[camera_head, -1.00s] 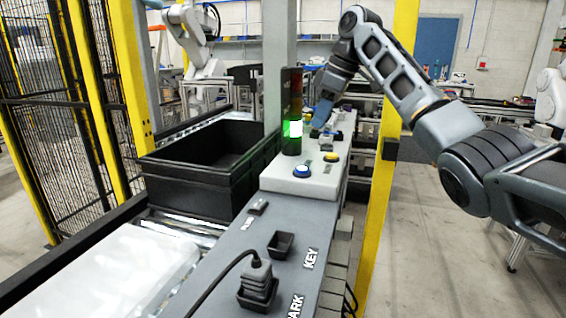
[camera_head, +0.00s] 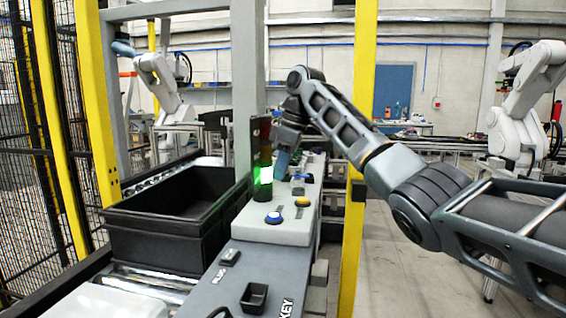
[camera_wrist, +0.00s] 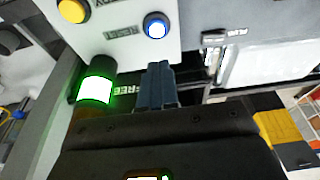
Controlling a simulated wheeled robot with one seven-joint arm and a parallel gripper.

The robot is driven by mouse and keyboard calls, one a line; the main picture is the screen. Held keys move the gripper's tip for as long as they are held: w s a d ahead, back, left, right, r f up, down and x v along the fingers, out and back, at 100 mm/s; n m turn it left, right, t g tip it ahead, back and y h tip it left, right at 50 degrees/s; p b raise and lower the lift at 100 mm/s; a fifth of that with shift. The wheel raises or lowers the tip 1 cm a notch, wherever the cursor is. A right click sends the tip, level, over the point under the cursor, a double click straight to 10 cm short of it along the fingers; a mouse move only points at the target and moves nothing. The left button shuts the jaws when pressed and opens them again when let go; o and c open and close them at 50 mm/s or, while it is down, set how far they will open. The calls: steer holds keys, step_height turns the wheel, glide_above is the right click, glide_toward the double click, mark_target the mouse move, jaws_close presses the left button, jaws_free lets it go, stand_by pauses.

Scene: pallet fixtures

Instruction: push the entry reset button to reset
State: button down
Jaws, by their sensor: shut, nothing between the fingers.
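The blue button (camera_head: 273,217) sits on the near end of the white control box, beside the light tower. My gripper (camera_head: 281,172) is shut and empty, above the box just right of the tower and beyond the blue button. Its shut fingers (camera_wrist: 156,72) point toward the panel, apart from the blue button.
The light tower (camera_head: 262,165) glows green close to my gripper. A black crate (camera_head: 160,235) stands on the conveyor at left. A grey post (camera_head: 248,80) and a yellow post (camera_head: 361,120) flank the box. More controls lie farther along the box.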

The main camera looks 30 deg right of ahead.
mark_target(275, 216)
steer(key=x, duration=0.2)
steer(key=p+x, duration=0.1)
steer(key=x, duration=0.5)
steer(key=shift+s+d+f, duration=0.25)
steer(key=shift+s+f, duration=0.1)
steer(key=shift+f, duration=0.55)
steer(key=shift+f+p, duration=0.35)
steer(key=shift+f, duration=0.3)
steer(key=shift+s+f, duration=0.15)
steer(key=shift+f, duration=0.45)
steer(key=r+p, duration=0.4)
steer(key=r, duration=0.1)
steer(key=shift+w+a+r, duration=0.1)
steer(key=shift+w+r, duration=0.05)
steer(key=shift+w, duration=0.05)
steer(key=b+v, duration=0.2)
steer(key=v, duration=0.8)
steer(key=shift+w, duration=0.1)
